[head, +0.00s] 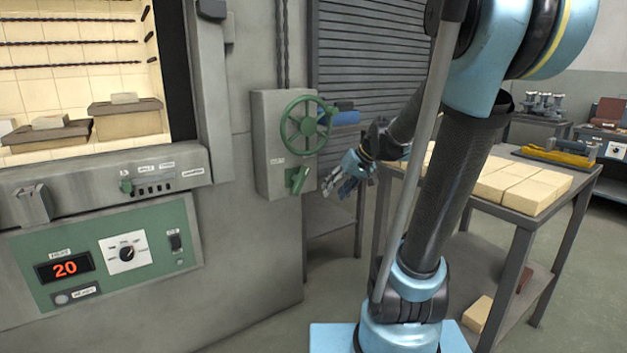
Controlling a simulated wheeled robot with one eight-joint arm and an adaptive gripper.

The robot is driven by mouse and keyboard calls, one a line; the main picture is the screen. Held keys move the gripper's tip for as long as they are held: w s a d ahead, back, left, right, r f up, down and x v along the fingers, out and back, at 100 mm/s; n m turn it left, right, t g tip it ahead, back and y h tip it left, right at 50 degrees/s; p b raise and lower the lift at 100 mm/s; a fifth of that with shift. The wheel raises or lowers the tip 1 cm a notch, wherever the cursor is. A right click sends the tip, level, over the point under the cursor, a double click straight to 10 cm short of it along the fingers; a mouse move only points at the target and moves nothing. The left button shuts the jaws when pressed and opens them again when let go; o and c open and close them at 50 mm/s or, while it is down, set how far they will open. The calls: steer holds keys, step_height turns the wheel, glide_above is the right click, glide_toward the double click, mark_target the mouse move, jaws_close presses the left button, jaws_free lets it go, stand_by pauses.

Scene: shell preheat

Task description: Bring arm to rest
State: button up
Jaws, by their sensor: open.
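My gripper (340,184) is open and empty, in the middle of the head view. It is in the air just right of the grey control box (266,165), level with the green lever (297,178) and below the green handwheel (307,126). I cannot tell whether it touches the box. My arm rises in front of the right half of the view and bends back down to the gripper. It hides part of the table and the slatted wall behind.
The furnace (150,270) stands at the left with its chamber open; its display (64,267) reads 20. A table (520,216) with pale bricks (520,184) stands behind my arm at the right. A further bench (603,131) stands at the far right. Floor (330,262) shows between furnace and table.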

steer(key=s+d+f+m+h, duration=0.1)
steer(key=s+d+f+h, duration=0.2)
steer(key=s, duration=0.8)
steer(key=s+d+f+m+g+h, duration=0.1)
steer(key=s+d+f+h, duration=0.2)
steer(key=s+d+f, duration=0.4)
steer(key=s+d, duration=0.1)
steer(key=s, duration=0.3)
steer(key=shift+d+f+m+g, duration=0.2)
steer(key=shift+f+m+g, duration=0.1)
steer(key=shift+f+m, duration=0.1)
steer(key=shift+c, duration=1.2)
